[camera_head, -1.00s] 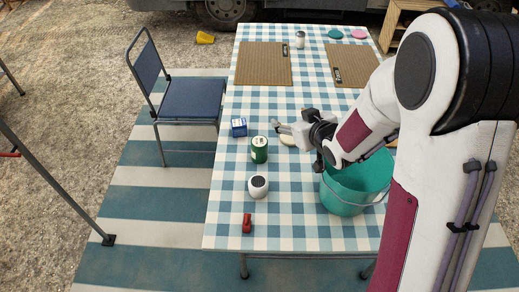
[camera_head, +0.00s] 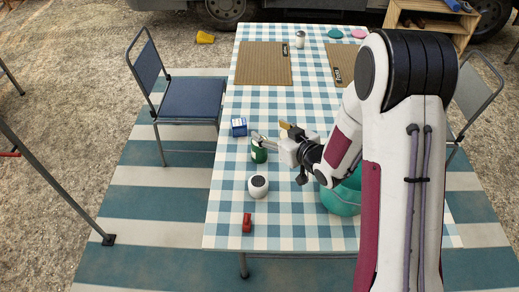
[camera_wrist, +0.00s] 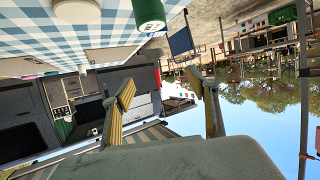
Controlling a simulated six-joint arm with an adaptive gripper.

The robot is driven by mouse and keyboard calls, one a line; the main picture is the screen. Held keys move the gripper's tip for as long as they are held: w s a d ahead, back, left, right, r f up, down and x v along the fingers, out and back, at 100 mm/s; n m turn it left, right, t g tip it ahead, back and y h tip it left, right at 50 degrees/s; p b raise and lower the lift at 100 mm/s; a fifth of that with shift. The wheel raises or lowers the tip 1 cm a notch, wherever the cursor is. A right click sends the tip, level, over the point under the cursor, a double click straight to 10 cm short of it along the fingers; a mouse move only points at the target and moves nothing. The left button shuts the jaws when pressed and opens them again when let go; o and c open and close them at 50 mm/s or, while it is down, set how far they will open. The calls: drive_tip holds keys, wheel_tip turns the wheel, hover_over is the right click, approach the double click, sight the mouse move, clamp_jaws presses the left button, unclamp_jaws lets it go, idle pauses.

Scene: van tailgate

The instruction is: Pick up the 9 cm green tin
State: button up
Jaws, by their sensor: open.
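The green tin (camera_head: 259,154) stands upright on the checked tablecloth. In the head view one finger of my gripper (camera_head: 271,134) crosses in front of its upper part. My gripper is open and empty, just right of the tin. In the wrist view the green tin (camera_wrist: 149,12) is cut off by the top edge. There it lies above the gap between the two spread fingers of my gripper (camera_wrist: 163,92). I cannot tell whether a finger touches it.
A white round container (camera_head: 258,186) and a red item (camera_head: 247,222) stand nearer the front. A teal bucket (camera_head: 343,200) is at right, partly behind my arm. Brown mats (camera_head: 263,64) lie farther back.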

sight(259, 149)
drive_tip(key=shift+f, duration=0.1)
wheel_tip(259, 149, down, 8)
drive_tip(key=w, duration=0.1)
drive_tip(key=shift+w+a+f, duration=0.15)
drive_tip(key=shift+a+f, duration=0.05)
drive_tip(key=shift+a, duration=0.2)
idle(0.4)
idle(0.4)
drive_tip(key=shift+x, duration=2.95)
drive_tip(key=c, duration=1.3)
